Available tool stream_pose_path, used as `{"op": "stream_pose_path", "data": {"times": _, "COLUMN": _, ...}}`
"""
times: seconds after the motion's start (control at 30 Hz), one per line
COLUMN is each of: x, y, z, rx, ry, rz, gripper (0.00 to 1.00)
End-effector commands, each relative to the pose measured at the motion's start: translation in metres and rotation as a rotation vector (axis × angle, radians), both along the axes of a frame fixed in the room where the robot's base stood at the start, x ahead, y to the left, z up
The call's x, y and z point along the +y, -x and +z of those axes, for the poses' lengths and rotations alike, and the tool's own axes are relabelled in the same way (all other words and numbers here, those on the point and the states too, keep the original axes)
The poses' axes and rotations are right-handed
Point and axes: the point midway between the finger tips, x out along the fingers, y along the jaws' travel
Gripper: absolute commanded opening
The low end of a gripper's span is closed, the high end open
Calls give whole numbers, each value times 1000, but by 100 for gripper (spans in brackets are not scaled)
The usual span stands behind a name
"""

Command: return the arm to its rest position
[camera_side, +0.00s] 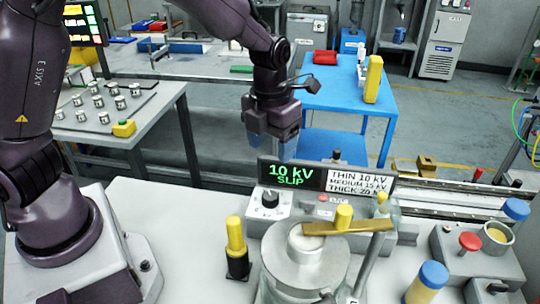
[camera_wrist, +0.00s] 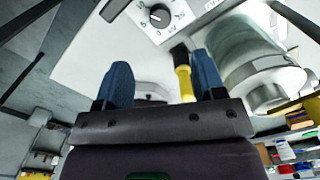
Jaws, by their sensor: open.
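My gripper (camera_side: 272,145) hangs in the air above and behind the white bench, at the end of my raised arm, in the side view. It is left of and above the display panel (camera_side: 325,178), which reads "10 kV SLIP" in green beside a white list of thicknesses. In the wrist view my gripper (camera_wrist: 162,80) shows two blue fingers spread apart with no object held between them. The yellow-and-black handle (camera_wrist: 185,80) appears beyond the gap, close to the right finger in the picture.
On the bench are a knob box (camera_side: 268,204), a yellow-topped handle (camera_side: 236,235) in a black base, a glass vessel (camera_side: 305,275) with a brass bar (camera_side: 355,227) above it, and a control box with a red button (camera_side: 470,241). A blue table (camera_side: 335,95) stands behind.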

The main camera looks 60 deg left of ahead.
Motion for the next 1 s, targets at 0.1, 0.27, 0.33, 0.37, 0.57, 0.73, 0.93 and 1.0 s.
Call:
{"op": "stream_pose_path", "data": {"times": 0.1, "x": -6, "y": -24, "z": -1, "rx": -154, "ry": 46, "rz": 102, "gripper": 63}}
{"op": "stream_pose_path", "data": {"times": 0.27, "x": -26, "y": -59, "z": 14, "rx": -444, "ry": 232, "rz": 420, "gripper": 63}}
{"op": "stream_pose_path", "data": {"times": 0.33, "x": -21, "y": -68, "z": 30, "rx": -554, "ry": 316, "rz": 620, "gripper": 63}}
{"op": "stream_pose_path", "data": {"times": 0.37, "x": -17, "y": -71, "z": 37, "rx": -594, "ry": 347, "rz": 711, "gripper": 63}}
{"op": "stream_pose_path", "data": {"times": 0.57, "x": 30, "y": -50, "z": 75, "rx": -727, "ry": 482, "rz": 1377, "gripper": 63}}
{"op": "stream_pose_path", "data": {"times": 0.73, "x": 60, "y": 11, "z": 90, "rx": -636, "ry": 496, "rz": 1949, "gripper": 63}}
{"op": "stream_pose_path", "data": {"times": 0.93, "x": 51, "y": 109, "z": 105, "rx": -295, "ry": 463, "rz": 2496, "gripper": 63}}
{"op": "stream_pose_path", "data": {"times": 1.0, "x": 40, "y": 139, "z": 113, "rx": -160, "ry": 474, "rz": 2619, "gripper": 63}}
